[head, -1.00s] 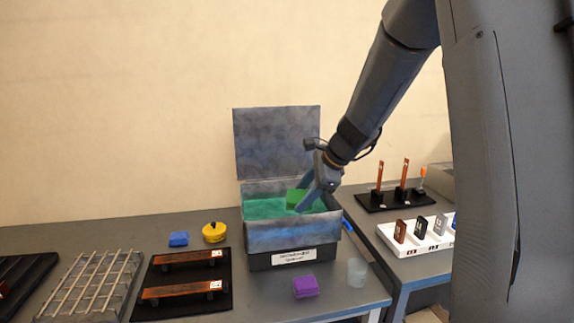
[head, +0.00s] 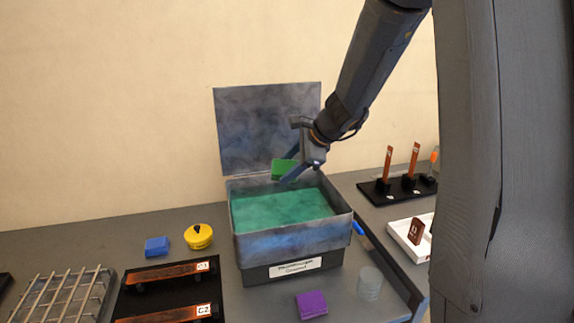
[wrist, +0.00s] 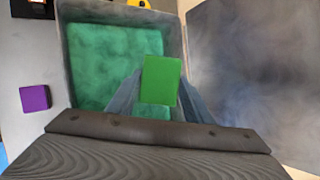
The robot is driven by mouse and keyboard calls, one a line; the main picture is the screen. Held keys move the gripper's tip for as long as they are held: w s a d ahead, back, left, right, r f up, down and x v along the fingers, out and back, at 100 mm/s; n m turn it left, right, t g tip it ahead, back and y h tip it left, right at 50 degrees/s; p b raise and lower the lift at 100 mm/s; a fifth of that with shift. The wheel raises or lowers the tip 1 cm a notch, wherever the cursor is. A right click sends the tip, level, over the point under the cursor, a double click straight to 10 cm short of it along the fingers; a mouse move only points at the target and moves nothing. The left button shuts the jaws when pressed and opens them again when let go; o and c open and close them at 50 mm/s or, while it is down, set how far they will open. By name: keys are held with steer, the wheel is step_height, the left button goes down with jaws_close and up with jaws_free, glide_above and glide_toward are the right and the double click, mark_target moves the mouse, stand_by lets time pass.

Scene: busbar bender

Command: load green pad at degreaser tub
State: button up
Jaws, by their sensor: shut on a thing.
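The green pad (head: 284,169) is held in my gripper (head: 291,174), above the back part of the degreaser tub (head: 291,240). In the wrist view the green pad (wrist: 161,80) sits between the fingers, with the tub's green liquid (wrist: 115,65) beneath it. The tub is grey and open, its lid (head: 268,130) standing up at the back. The front label is partly readable. The pad is clear of the liquid in the head view. Whether the pad is wet cannot be told.
A purple pad (head: 311,304) and a clear cup (head: 370,283) stand in front of the tub. A blue pad (head: 157,246) and yellow container (head: 198,236) lie to its left, near a black tray with copper bars (head: 165,273). A white tray (head: 408,241) is at right.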

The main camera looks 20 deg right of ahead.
step_height(320, 180, down, 10)
steer(key=b, duration=0.9)
steer(key=shift+f, duration=0.2)
steer(key=shift+r, duration=0.1)
steer(key=shift+r+p, duration=3.8)
steer(key=shift+r, duration=0.65)
step_height(320, 180, up, 4)
steer(key=p, duration=0.3)
steer(key=shift+p, duration=0.3)
